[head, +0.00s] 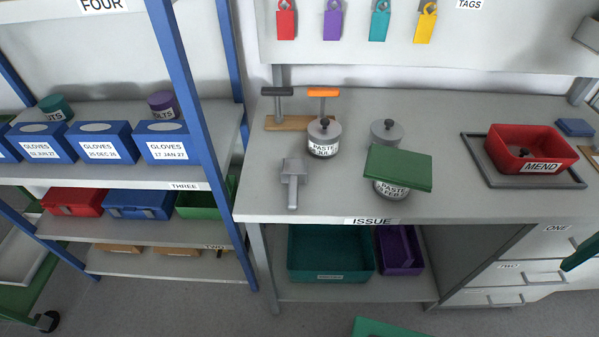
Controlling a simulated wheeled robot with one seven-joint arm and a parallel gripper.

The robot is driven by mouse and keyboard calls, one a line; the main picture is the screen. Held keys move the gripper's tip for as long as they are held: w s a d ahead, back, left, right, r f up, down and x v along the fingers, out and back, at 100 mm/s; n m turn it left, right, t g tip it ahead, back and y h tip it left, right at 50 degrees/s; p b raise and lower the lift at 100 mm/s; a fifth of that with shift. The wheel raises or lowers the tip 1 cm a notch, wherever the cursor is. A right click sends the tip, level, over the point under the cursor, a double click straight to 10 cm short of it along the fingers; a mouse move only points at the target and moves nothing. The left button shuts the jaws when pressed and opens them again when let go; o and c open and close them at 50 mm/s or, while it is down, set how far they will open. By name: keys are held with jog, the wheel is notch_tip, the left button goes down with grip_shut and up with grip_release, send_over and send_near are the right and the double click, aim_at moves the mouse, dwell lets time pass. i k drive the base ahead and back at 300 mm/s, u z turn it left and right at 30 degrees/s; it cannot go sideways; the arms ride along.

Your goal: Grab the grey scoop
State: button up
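The grey scoop (293,181) lies on the light grey top of the ISSUE bench (250,200), near its left front part. Its wider, box-like end is toward the back and its narrow handle points toward the front edge. It stands apart from the white-labelled paste jar (323,139) to its right. Nothing covers it. I cannot make out my gripper in the head view.
A green block (398,168) sits over another paste jar (396,191). A red MEND bin (530,150) is at right. A blue shelf post (185,90) rises left.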

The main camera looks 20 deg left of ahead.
aim_at(294, 180)
jog(key=z, duration=1)
jog(key=k, duration=1.4)
jog(key=u, duration=0.5)
jog(key=i, duration=0.5)
